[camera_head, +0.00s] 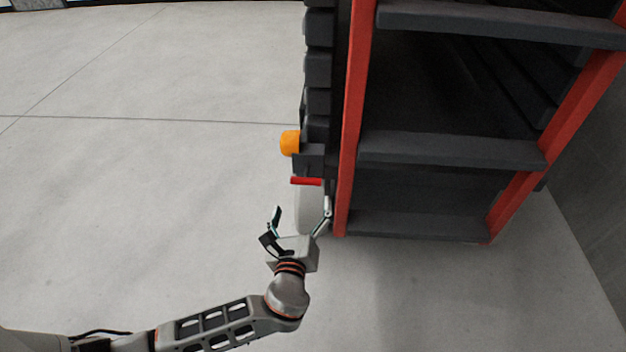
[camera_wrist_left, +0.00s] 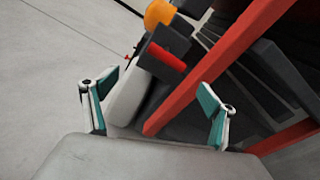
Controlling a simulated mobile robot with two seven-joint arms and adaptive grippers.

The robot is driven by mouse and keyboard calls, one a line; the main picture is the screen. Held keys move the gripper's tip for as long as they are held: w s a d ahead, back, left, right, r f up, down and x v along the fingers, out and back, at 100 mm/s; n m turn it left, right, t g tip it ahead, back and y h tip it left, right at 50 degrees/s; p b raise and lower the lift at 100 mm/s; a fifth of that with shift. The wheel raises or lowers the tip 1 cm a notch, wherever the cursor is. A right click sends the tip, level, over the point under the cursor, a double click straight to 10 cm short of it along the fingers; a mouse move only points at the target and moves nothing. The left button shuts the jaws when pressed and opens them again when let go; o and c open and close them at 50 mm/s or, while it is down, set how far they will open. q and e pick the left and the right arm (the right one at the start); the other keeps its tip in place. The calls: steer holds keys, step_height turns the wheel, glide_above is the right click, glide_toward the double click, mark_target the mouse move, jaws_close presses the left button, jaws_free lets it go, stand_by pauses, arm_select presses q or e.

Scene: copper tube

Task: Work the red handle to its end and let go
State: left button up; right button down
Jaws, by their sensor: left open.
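The red handle (camera_head: 306,181) is a short red bar at the left side of the dark rack, just below an orange round part (camera_head: 290,143). It also shows in the left wrist view (camera_wrist_left: 166,58), on a dark block above the space between my fingers. My left gripper (camera_head: 302,211) is open and empty, with its fingers spread wide and pointing toward the handle. It is a little short of the handle in the head view, and I see no contact. In the left wrist view its two teal-padded fingers (camera_wrist_left: 157,108) stand far apart. My right gripper is not in view.
A tall dark rack with red posts (camera_head: 354,120) and grey crossbars (camera_head: 450,150) fills the right side. My left gripper's right finger is close to the front-left post. A pale rounded part (camera_wrist_left: 132,97) lies below the handle. The pale floor (camera_head: 140,180) at left is clear.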

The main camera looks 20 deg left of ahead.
mark_target(305, 184)
arm_select(q)
steer(key=shift+m+t+y, duration=0.3)
steer(key=shift+m+t, duration=0.3)
steer(key=shift+m, duration=0.2)
steer(key=x, duration=0.3)
steer(key=b+x, duration=0.1)
steer(key=x, duration=0.1)
steer(key=r+b+x, duration=0.1)
steer(key=x, duration=0.2)
steer(key=shift+w, duration=0.3)
steer(key=shift+w+a+r, duration=0.1)
steer(key=shift+w+r, duration=0.05)
steer(key=shift+w, duration=0.35)
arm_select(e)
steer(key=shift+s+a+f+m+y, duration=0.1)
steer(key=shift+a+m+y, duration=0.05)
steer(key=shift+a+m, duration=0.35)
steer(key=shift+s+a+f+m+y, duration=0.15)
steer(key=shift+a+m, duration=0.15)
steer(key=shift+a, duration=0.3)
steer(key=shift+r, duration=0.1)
